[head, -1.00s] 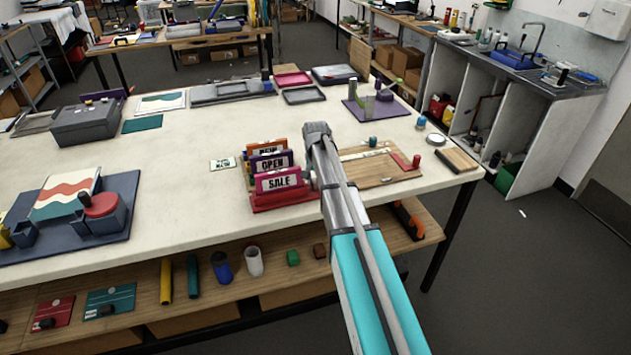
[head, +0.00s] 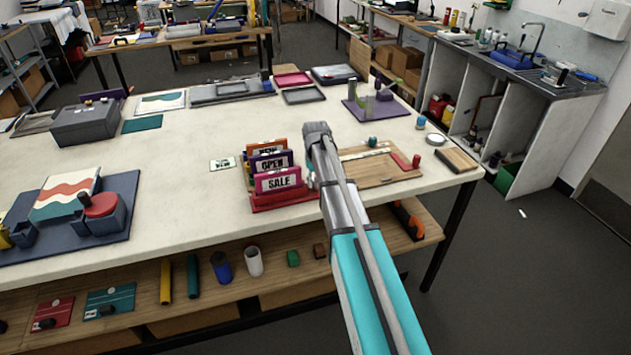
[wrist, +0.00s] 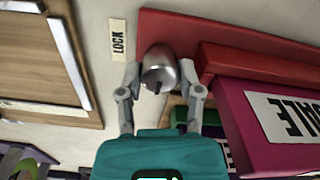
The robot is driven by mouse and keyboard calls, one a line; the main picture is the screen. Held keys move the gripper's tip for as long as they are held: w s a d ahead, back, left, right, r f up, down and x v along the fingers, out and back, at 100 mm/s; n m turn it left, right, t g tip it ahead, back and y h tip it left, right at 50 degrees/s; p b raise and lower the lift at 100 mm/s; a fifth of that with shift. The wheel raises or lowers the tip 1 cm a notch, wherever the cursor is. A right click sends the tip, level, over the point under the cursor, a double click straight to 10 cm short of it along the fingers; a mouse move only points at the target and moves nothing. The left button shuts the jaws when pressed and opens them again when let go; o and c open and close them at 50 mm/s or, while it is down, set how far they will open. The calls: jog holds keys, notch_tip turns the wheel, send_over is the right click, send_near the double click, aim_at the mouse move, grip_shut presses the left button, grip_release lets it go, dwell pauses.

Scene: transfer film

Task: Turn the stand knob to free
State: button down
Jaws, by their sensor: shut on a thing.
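The stand knob (wrist: 159,70) is a rounded silver metal knob with a dark mark on its face, in the wrist view. It sits at the edge of the red stand (wrist: 165,22). My gripper (wrist: 159,78) is shut on the knob, one finger on each side. A white LOCK label (wrist: 118,38) lies beside it, up and left of the knob. No FREE label shows. In the head view the red stand (head: 285,201) holds signs reading NEW, OPEN and SALE. My arm hides most of the gripper and the knob there.
The pink SALE sign (head: 278,180) stands close beside my gripper. A wooden board (head: 375,170) lies right of my arm on the white table (head: 190,190). A small white card (head: 222,163) lies left of the stand.

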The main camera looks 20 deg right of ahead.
jog(key=shift+n, duration=0.3)
jog(key=shift+c, duration=1.3)
grip_release()
jog(key=shift+r+p, duration=0.25)
jog(key=shift+p, duration=0.05)
jog(key=shift+r+p, duration=0.85)
jog(key=shift+s+f, duration=0.1)
jog(key=shift+f, duration=0.05)
jog(key=shift+s, duration=0.3)
jog(key=shift+s, duration=0.35)
